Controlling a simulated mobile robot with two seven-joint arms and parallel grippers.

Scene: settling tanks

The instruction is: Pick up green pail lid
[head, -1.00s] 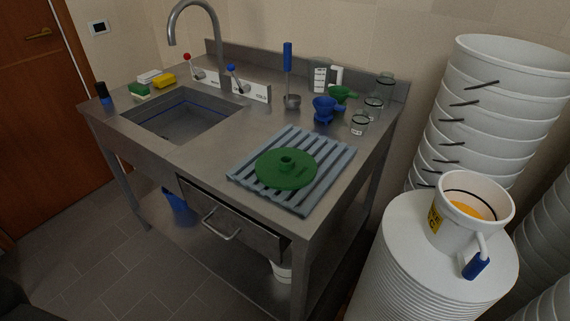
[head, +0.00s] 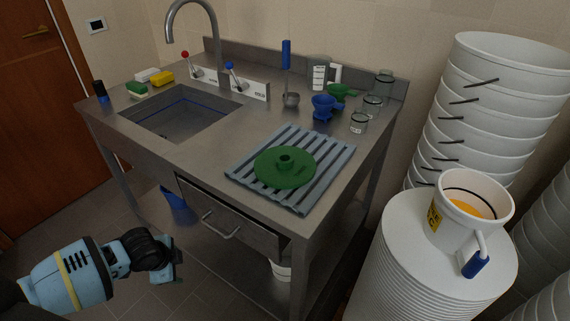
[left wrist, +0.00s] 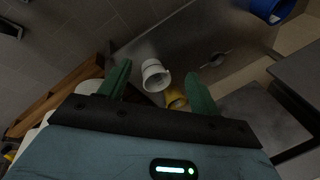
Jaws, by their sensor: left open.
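The green pail lid (head: 284,168) is a round disc with a raised centre knob. It lies flat on a grey-blue slatted rack (head: 328,172) at the front right of the steel counter, in the head view. My left gripper (head: 172,264) is at the lower left of the head view, in front of the counter and lower than its top, well apart from the lid. In the left wrist view its two green fingers (left wrist: 158,72) are spread with nothing held between them. The lid does not show in that view. My right gripper is not in view.
The steel counter (head: 200,165) has a sink (head: 183,115), a tall tap and a partly open drawer (head: 232,222). Blue and green funnels and glass jars stand behind the rack. Stacked white buckets (head: 480,110) and a white pail (head: 470,205) stand at the right.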

